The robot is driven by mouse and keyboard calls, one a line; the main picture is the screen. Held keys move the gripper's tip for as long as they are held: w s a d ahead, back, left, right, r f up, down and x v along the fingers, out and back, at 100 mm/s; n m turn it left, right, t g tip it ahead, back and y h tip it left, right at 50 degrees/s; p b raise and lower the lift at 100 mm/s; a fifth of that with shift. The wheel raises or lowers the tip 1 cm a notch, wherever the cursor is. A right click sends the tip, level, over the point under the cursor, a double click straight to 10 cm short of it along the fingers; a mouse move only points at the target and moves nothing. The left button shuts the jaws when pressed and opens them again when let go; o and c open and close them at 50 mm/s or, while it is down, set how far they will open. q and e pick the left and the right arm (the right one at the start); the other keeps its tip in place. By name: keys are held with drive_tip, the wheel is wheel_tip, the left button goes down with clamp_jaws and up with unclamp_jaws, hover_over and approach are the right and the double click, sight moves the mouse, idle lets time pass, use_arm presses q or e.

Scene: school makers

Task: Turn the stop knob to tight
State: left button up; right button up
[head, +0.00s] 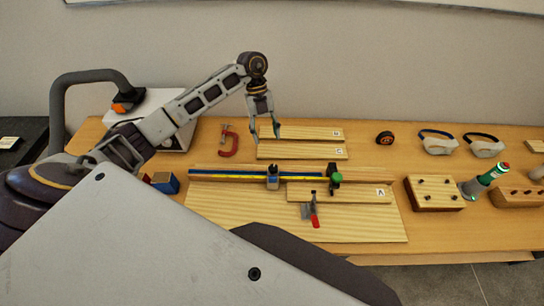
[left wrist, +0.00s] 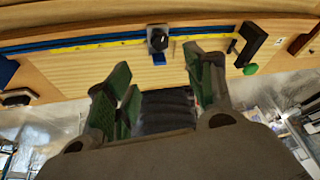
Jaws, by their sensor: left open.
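A small blue-grey stop block (head: 273,180) sits on the rail with the blue and yellow strips. In the left wrist view, a dark round knob (left wrist: 158,41) is on its face. A green knob (head: 337,178) on a black bracket is farther right on the rail; it also shows in the left wrist view (left wrist: 250,69). I cannot read any tight mark. My left gripper (head: 265,131) is open and empty, above the boards behind the rail, apart from both knobs. Its green-padded fingers (left wrist: 163,88) show in the left wrist view. My right gripper is not in view.
A toggle clamp with a red handle (head: 315,221) stands in front of the rail, by board A (head: 355,196). A red C-clamp (head: 229,145) and boards lie behind.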

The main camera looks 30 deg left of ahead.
sight(273, 167)
use_arm(q)
drive_tip(key=shift+w+a, duration=0.1)
drive_tip(key=shift+w, duration=0.15)
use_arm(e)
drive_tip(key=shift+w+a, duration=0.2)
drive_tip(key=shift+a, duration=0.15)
use_arm(q)
drive_tip(key=shift+s+r, duration=0.1)
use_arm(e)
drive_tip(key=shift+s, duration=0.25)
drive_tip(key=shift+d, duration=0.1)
use_arm(q)
drive_tip(key=p+x, duration=0.3)
drive_tip(key=x, duration=1)
drive_tip(key=shift+f, duration=0.4)
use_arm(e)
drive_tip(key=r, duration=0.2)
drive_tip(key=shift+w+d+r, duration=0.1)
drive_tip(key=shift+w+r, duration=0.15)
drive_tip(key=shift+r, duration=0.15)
